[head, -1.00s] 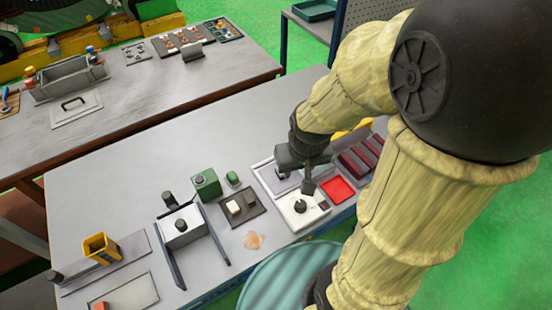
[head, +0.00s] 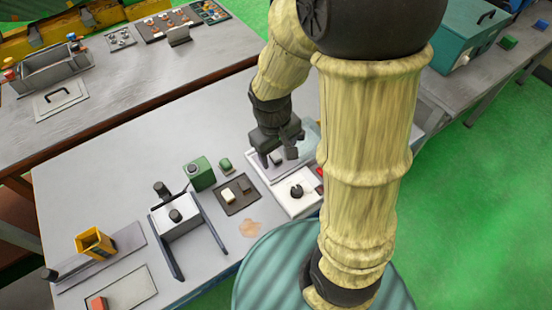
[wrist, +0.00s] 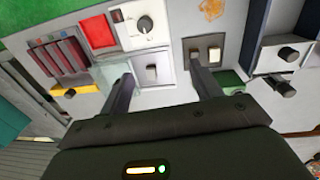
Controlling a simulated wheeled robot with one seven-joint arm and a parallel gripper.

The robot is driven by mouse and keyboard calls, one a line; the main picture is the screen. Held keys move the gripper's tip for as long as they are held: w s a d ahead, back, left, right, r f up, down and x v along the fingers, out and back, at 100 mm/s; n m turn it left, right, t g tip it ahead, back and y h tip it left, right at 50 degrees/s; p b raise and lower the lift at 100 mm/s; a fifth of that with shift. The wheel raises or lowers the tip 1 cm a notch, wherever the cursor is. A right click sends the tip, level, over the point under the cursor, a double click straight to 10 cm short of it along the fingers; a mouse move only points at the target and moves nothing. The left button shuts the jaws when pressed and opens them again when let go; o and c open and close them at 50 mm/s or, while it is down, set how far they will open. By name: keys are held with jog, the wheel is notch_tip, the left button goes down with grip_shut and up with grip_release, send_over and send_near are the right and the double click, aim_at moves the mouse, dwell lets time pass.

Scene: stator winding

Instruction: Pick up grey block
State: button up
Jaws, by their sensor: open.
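A small grey-brown block (head: 245,186) sits on a dark square tray (head: 236,207), beside a white block (head: 228,195). In the wrist view the grey block (wrist: 194,56) shows close to the tip of the right finger, partly hidden by it, with the white block (wrist: 214,54) to its right. My gripper (head: 277,160) is open and empty. In the head view it hangs over the pale panel right of the tray. In the wrist view its fingers (wrist: 162,80) straddle a panel with a small metallic piece (wrist: 151,72). No contact with the grey block shows.
A green box (head: 200,174) and a small green block (head: 226,164) stand behind the tray. A white-topped box (head: 178,222) with dark rails is to its left. A panel with a dark knob (head: 296,191) is to its right. The table's back left is clear.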

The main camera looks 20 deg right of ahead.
jog(key=w+a+f+n+t+h+b, duration=0.1)
jog(key=w+a+f+n+h+b, duration=0.1)
jog(key=w+a+f+n+h, duration=0.2)
jog(key=w+a+f+n+t+h+b, duration=0.1)
jog(key=w+a+f+n+h, duration=0.3)
jog(key=a+f+n+h, duration=0.4)
notch_tip(320, 180, down, 4)
jog(key=n+b, duration=0.1)
jog(key=n, duration=0.3)
jog(key=shift+w+a+r+n+t, duration=0.2)
jog(key=shift+w+a+n+t, duration=0.1)
jog(key=shift+w+a+t, duration=0.1)
jog(key=p, duration=0.4)
send_near(273, 159)
jog(key=x, duration=0.5)
jog(key=shift+d+f, duration=0.1)
jog(key=shift+d, duration=0.05)
jog(key=shift+w+d+f, duration=0.1)
jog(key=shift+d+f, duration=0.15)
